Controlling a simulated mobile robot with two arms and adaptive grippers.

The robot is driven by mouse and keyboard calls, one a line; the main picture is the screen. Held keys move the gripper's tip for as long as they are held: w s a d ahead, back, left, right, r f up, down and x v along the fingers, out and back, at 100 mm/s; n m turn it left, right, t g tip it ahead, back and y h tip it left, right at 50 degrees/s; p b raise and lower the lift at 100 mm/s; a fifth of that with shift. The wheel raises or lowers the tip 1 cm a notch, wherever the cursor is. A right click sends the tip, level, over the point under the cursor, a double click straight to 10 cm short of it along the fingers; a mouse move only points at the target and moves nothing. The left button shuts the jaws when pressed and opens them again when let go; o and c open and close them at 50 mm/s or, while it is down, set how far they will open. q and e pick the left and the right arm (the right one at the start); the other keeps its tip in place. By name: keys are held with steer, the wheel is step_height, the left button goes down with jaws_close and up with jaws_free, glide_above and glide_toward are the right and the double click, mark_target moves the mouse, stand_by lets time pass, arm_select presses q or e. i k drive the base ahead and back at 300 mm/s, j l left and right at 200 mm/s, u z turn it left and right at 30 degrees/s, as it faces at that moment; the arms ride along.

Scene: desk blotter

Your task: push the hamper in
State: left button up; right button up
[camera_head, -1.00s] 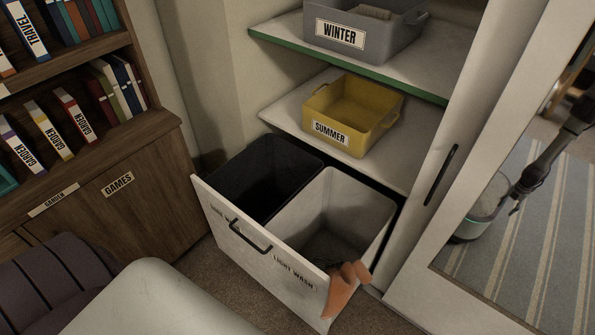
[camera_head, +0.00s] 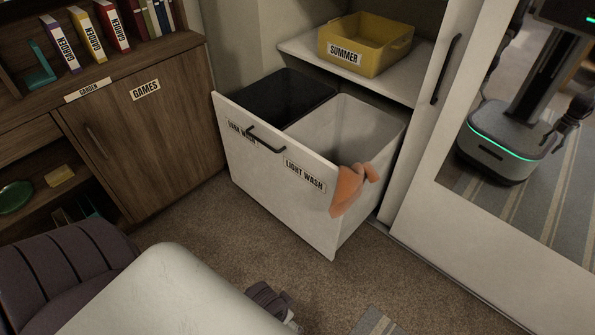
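The hamper (camera_head: 265,185) is a white pull-out drawer low in the closet, and it stands pulled out. Its front carries a black bar handle (camera_head: 265,141), a partly covered dark wash label and a LIGHT WASH label (camera_head: 304,175). Behind the front are a black bin (camera_head: 288,93) on the left and a pale grey bin (camera_head: 350,125) on the right. An orange cloth (camera_head: 350,188) hangs over the right end of the front.
A yellow SUMMER basket (camera_head: 365,45) sits on the shelf above. A wooden cabinet (camera_head: 150,140) stands at the left. A mirrored door (camera_head: 520,150) stands at the right. The carpet (camera_head: 300,265) before the hamper is clear.

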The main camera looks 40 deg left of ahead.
mark_target(286, 135)
steer(key=u, duration=1.35)
